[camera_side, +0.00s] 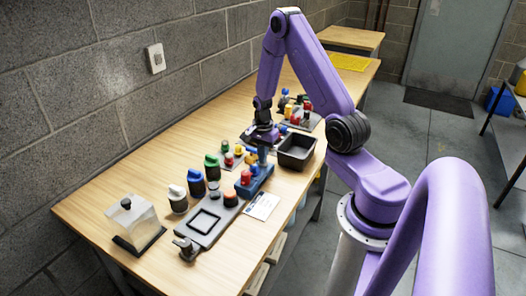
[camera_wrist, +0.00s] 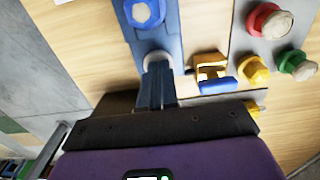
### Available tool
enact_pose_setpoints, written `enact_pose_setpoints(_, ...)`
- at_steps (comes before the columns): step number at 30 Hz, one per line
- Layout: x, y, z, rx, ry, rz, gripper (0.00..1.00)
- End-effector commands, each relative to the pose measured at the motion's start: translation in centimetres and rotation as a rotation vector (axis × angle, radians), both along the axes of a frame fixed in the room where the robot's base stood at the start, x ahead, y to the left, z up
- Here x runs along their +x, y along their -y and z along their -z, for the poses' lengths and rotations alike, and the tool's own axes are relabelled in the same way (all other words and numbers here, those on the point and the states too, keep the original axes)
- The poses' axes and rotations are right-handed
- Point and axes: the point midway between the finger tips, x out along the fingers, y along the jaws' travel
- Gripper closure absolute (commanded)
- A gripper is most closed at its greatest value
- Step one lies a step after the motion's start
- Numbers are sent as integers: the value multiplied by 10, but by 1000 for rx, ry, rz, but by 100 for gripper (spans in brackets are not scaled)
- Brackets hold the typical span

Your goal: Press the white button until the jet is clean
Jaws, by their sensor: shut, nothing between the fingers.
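My gripper (camera_side: 262,157) is shut and points down over a blue base (camera_side: 259,184) near the middle of the bench. In the wrist view my fingertips (camera_wrist: 157,78) are together at a white round button (camera_wrist: 156,56) on the blue base (camera_wrist: 168,22). They partly cover the button, and I cannot tell whether they press it down. A blue hexagonal knob (camera_wrist: 145,12) sits on the same base. I cannot make out a jet or tell its state.
A black tray (camera_side: 297,146) stands right of my gripper. Bottles with blue (camera_side: 196,177) and green (camera_side: 212,163) caps, a grey plate (camera_side: 207,219) and a clear box (camera_side: 136,219) stand at front left. Yellow (camera_wrist: 253,69), red (camera_wrist: 264,20) and green (camera_wrist: 292,61) knobs are close by.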

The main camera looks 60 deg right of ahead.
Motion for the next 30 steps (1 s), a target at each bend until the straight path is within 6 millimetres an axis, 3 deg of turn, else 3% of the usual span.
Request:
enact_pose_setpoints(6,-1,-1,1,1,-2,-1,100)
enact_pose_setpoints(11,0,-1,-12,0,0,-1,100)
enact_pose_setpoints(30,1,1,-118,-2,4,0,100)
